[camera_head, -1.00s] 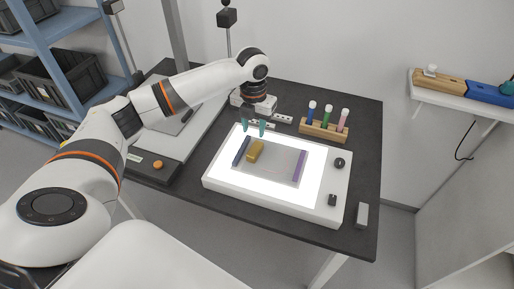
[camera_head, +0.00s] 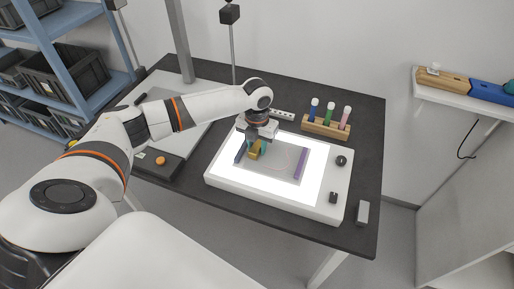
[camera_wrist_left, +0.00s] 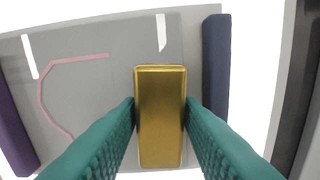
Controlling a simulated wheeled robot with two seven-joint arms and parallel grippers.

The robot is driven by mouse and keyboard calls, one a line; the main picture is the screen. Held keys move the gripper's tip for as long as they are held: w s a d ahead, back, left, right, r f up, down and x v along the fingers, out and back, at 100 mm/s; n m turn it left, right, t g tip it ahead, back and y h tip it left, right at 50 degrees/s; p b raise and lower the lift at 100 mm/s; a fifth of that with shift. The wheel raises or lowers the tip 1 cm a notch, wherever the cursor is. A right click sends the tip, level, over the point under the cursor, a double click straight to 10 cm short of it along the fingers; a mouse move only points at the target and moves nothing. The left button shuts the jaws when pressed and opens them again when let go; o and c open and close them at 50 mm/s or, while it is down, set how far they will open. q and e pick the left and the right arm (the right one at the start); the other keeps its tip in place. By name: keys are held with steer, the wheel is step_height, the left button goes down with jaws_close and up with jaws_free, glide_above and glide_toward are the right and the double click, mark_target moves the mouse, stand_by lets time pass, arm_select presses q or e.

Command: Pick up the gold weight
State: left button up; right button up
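The gold weight (camera_head: 254,153) is a small brass-coloured block at the left part of the grey sheet on the lit panel. In the left wrist view the gold weight (camera_wrist_left: 160,115) stands in the middle, between the teal fingers. My left gripper (camera_head: 256,148) is over it, pointing down. In the left wrist view the fingertips of my left gripper (camera_wrist_left: 160,103) meet the block's two long sides, with no gap that I can see. I cannot tell any clearance between the block and the sheet. My right gripper is not in view.
A dark blue bar (camera_wrist_left: 216,65) lies close beside the weight, and a purple bar (camera_head: 300,163) lies at the sheet's right end. The white light panel (camera_head: 270,194) has dark knobs at right. A wooden rack (camera_head: 326,127) with coloured tubes stands behind it.

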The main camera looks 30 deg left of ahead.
arm_select(q)
jaws_close()
